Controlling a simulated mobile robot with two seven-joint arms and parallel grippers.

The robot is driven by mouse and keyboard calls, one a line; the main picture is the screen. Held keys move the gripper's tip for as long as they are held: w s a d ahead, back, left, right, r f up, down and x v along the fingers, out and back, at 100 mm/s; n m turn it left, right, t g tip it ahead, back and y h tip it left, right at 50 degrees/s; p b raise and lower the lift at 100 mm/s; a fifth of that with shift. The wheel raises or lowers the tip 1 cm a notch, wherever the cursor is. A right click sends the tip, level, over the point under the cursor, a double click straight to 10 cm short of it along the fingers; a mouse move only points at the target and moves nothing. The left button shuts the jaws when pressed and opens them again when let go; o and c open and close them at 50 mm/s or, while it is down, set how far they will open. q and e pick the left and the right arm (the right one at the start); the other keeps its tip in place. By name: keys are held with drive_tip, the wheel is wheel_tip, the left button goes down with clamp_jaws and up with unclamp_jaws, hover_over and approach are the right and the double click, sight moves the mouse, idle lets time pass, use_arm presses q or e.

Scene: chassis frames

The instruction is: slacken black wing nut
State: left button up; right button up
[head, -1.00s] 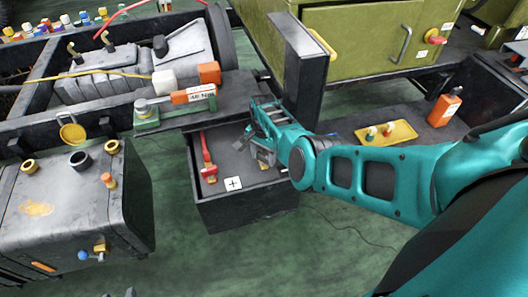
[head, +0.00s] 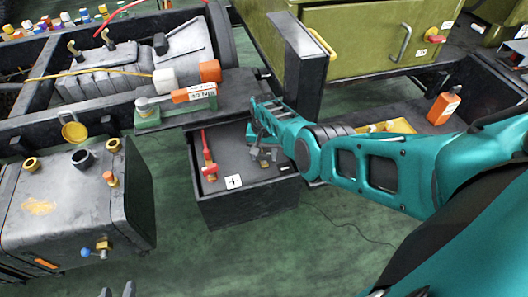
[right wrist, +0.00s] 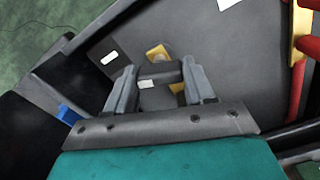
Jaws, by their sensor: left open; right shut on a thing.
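In the head view the nut is too small and covered to make out. My left gripper (head: 118,292) shows only its fingertips at the bottom edge, apart and empty, away from the box.
A red cable with a red terminal (head: 209,170) and a white plus label (head: 233,182) are at the box's left. A dark upright panel (head: 297,65) stands behind my right arm.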

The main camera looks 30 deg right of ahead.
sight(264, 153)
idle(0.3)
drive_tip(key=o, duration=1)
drive_tip(key=shift+o, duration=0.2)
wheel_tip(264, 153, up, 3)
drive_tip(key=shift+r+p, duration=0.15)
drive_tip(key=shift+p, duration=1)
wheel_tip(264, 153, up, 10)
drive_tip(key=shift+f, duration=0.2)
drive_tip(key=shift+s, duration=0.1)
